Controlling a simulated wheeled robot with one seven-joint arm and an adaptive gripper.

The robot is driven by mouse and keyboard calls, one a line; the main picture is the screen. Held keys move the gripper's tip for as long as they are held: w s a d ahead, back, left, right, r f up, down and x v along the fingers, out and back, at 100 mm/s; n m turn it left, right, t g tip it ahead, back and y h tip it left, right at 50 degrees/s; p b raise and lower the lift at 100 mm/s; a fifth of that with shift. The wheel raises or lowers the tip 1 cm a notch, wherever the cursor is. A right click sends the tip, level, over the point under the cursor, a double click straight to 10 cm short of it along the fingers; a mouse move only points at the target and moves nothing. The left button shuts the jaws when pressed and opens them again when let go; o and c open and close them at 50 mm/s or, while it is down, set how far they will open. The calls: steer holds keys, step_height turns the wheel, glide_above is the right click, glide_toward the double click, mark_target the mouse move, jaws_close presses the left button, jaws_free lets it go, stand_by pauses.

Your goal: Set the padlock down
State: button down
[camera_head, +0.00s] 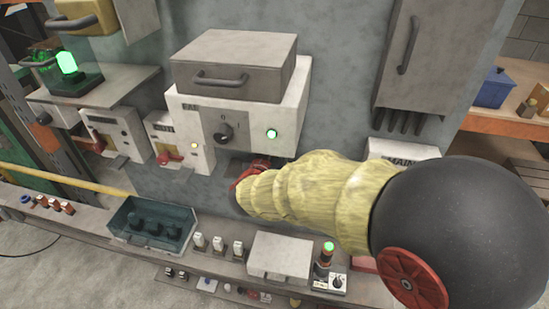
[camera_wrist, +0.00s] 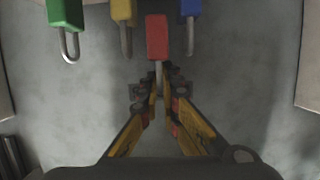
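A red padlock (camera_wrist: 157,38) shows at the tips of my gripper (camera_wrist: 160,88) in the wrist view. Its body points away from the fingers, and its grey shackle lies between the fingertips. The fingers are closed together on this shackle. The red padlock looks nearer to the camera than the other padlocks. In the head view my yellow-sleeved arm reaches in below the grey-white control box, and a small red shape shows at its far end. I cannot tell there whether that is padlock or gripper, as the arm hides most of it.
A green padlock (camera_wrist: 65,14), a yellow padlock (camera_wrist: 123,10) and a blue padlock (camera_wrist: 190,10) show beyond the fingers. The control box (camera_head: 290,118) has a knob and green light. Below are a dark-green open bin (camera_head: 188,240), a white box (camera_head: 280,256) and a green-topped lamp (camera_head: 327,250).

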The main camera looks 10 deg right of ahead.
step_height(320, 180, down, 3)
steer(key=shift+f, duration=0.15)
steer(key=shift+w+d+f+b, duration=0.1)
steer(key=shift+w+f+b, duration=0.1)
steer(key=shift+f+b, duration=0.15)
steer(key=shift+f, duration=0.15)
steer(key=c, duration=2.3)
jaws_free()
steer(key=shift+s+a+r, duration=0.2)
steer(key=shift+s, duration=0.05)
steer(key=p+v, duration=0.1)
steer(key=v, duration=1)
steer(key=shift+s+r, duration=0.15)
steer(key=shift+s, duration=0.1)
